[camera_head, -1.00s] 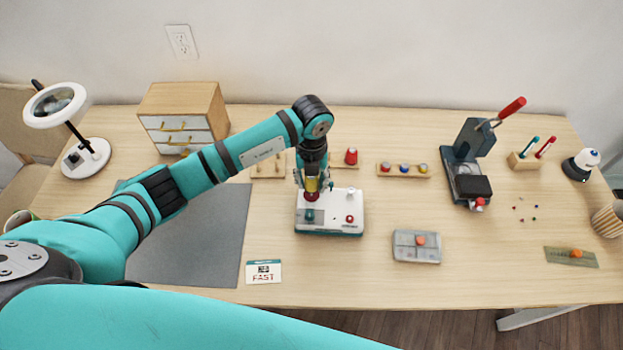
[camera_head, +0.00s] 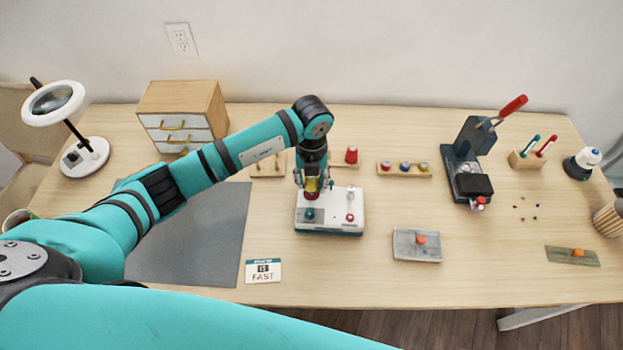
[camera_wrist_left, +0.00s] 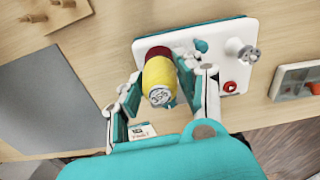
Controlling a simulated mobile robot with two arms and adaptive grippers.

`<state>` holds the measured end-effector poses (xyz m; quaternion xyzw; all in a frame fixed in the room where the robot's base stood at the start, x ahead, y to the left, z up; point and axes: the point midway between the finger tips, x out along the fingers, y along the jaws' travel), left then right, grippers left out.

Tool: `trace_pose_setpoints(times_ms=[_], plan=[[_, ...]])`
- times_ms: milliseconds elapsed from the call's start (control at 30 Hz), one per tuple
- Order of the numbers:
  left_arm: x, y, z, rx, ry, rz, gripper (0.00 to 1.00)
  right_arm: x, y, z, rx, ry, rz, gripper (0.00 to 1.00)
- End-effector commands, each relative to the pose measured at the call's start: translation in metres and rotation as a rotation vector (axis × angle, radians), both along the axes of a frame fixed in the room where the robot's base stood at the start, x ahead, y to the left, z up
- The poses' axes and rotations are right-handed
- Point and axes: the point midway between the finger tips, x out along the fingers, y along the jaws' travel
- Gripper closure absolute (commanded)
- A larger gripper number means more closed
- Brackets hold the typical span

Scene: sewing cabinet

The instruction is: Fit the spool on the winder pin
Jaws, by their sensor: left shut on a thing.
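My left gripper (camera_head: 312,183) is over the left part of the white and teal winder (camera_head: 346,222), pointing down. It is shut on the yellow spool (camera_wrist_left: 160,75), which also shows between the fingers in the head view (camera_head: 311,185). The spool looks roughly upright, with a printed round label on its end. A dark red round part (camera_wrist_left: 157,52) sits at its lower end, close to the winder's top. The winder pin is hidden by the spool and fingers, so I cannot tell whether the spool is around it. My right gripper is not in view.
The winder carries a teal knob (camera_wrist_left: 201,46), a metal wheel (camera_wrist_left: 249,54) and a red button (camera_wrist_left: 229,87). Behind stand a peg rack with a red spool (camera_head: 351,155) and a rack of bobbins (camera_head: 403,169).

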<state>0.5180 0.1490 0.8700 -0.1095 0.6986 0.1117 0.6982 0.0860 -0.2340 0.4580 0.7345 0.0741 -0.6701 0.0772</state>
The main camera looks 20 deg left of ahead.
Motion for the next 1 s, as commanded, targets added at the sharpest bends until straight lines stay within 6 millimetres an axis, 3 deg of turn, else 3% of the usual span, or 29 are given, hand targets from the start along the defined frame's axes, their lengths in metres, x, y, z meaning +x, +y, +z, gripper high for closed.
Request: trace_pose_setpoints(times_ms=[1000], plan=[[0.0002,0.0,-0.0086,0.0,0.0,0.0,0.82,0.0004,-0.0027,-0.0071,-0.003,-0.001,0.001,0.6]])
